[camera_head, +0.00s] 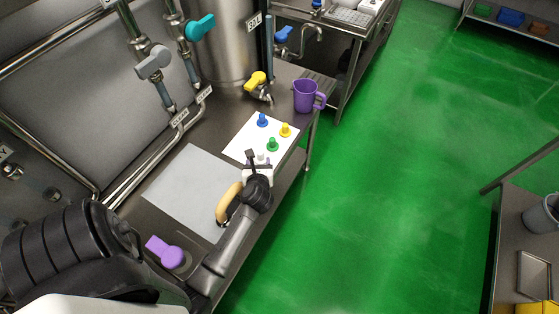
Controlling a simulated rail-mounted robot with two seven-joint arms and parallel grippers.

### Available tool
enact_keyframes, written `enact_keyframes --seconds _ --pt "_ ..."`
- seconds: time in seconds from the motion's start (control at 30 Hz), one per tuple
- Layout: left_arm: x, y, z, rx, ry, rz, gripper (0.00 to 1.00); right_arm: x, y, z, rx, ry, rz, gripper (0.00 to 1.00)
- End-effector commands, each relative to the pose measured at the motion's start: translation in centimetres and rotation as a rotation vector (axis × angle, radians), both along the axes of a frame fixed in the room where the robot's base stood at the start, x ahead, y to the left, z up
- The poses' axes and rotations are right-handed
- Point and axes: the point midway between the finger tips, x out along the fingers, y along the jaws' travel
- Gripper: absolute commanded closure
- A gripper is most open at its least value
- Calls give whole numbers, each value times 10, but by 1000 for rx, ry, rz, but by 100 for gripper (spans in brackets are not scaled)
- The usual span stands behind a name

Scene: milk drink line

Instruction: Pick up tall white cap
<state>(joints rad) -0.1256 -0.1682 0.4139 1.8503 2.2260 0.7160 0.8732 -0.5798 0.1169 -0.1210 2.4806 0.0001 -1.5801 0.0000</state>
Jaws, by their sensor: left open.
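The tall white cap (260,156) is partly visible on the white sheet (237,149) at the end of my left arm. My left gripper (258,164) is open around or just beside the cap; its body hides the cap's lower part, so I cannot tell if the fingers touch it. A blue cap (262,120), a yellow cap (285,130) and a green cap (272,145) stand on the same sheet beyond the gripper. My right gripper is not in view.
A purple jug (305,96) stands near the counter's right edge. A yellow-handled tap (256,82) is on the steel tank (222,40). A grey mat (185,183) lies left of my forearm. The green floor is clear.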

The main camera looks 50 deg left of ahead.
Motion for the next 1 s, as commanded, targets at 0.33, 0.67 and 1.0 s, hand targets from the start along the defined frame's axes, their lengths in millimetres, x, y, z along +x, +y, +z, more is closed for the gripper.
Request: enact_keyframes --seconds 0.33,0.67,1.0 --pt "17 22 -17 -17 -14 -2 44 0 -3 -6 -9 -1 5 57" --pt "38 52 -33 -17 -15 -3 44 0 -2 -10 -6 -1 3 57" --pt "40 56 -34 -17 -15 -3 44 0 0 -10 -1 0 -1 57"
